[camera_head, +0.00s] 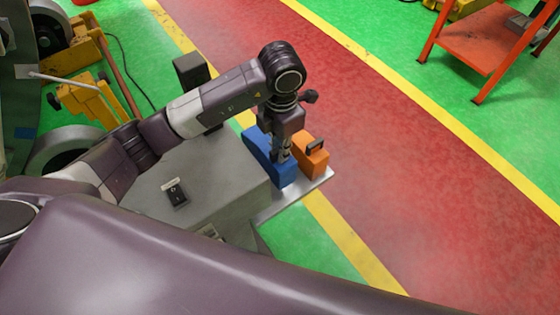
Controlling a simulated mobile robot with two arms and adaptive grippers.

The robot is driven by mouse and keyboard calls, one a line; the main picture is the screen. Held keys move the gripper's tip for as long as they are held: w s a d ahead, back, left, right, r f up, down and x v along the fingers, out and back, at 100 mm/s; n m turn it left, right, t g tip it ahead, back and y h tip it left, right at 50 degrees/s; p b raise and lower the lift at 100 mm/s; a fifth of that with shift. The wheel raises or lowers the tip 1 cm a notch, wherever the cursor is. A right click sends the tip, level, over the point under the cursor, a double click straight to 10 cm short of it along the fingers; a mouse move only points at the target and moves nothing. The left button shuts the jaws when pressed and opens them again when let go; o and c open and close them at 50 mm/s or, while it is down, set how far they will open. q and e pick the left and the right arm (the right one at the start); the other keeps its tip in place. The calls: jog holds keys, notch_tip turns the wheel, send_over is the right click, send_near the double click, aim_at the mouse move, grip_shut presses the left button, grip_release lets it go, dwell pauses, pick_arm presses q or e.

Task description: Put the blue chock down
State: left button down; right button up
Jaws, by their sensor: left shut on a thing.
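The blue chock (258,145) is a long, sloped wedge over the light metal plate at the end of my grey base. My left gripper (281,157) points down onto it and is shut on it. The gripper and wrist hide part of the chock. I cannot tell whether its underside touches the plate. An orange chock (313,160) with a dark handle stands just right of the blue one. My right gripper does not show.
The metal plate (293,190) has a narrow bare strip in front of the chocks. Red floor (400,170) with yellow lines lies clear to the right. An orange table (480,38) stands at the top right. Yellow equipment (85,95) stands at the left.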

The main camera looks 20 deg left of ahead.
pick_arm(q)
jog(key=shift+f, duration=3.1)
jog(key=shift+f, duration=0.15)
jog(key=c, duration=1.9)
grip_release()
jog(key=shift+c, duration=0.2)
notch_tip(320, 180, up, 12)
jog(key=shift+s+d+r+b, duration=0.1)
jog(key=shift+s+r+b, duration=0.05)
jog(key=shift+b, duration=0.35)
